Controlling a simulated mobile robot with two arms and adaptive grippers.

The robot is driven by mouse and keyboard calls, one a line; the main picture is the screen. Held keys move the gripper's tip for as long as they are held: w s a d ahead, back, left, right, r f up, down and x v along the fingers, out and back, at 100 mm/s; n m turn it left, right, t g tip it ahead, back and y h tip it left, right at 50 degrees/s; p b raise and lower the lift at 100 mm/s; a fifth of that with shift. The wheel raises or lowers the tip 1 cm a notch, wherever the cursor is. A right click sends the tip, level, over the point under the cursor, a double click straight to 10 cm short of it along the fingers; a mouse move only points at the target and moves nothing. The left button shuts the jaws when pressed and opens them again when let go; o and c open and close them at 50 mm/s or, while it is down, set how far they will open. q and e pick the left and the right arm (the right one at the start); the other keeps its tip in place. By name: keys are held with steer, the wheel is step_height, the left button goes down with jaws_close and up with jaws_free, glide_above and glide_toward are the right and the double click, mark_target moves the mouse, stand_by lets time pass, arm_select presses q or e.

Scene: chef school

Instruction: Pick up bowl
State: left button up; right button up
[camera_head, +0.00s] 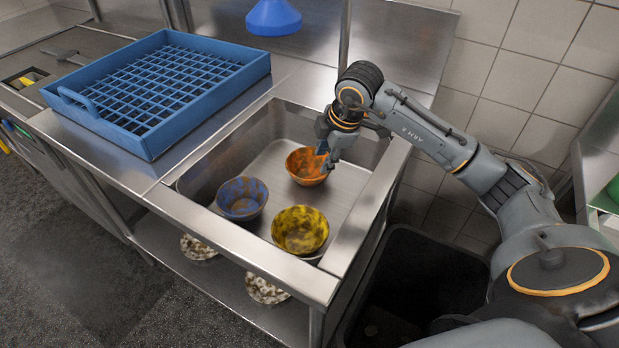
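Three dirty bowls sit in the metal sink (352,246). An orange bowl (303,168) is at the back, a blue bowl (242,199) is at the left and a yellow bowl (300,231) is at the front. My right gripper (326,158) points down at the right rim of the orange bowl. Its fingers overlap the rim in the picture; I cannot tell whether they touch or close on it. My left gripper does not show.
A blue dish rack (160,88) stands on the counter left of the sink. A blue spray head or lamp (273,17) hangs above. Two speckled bowls (197,248) are on the shelf below. A dark bin (420,285) stands right of the sink.

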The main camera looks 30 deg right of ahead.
mark_target(314, 180)
steer(key=x, duration=0.7)
steer(key=shift+w+f, duration=0.15)
steer(key=shift+f, duration=0.2)
steer(key=shift+p+x, duration=0.65)
steer(key=shift+x, duration=2)
steer(key=shift+d, duration=0.2)
jaws_close()
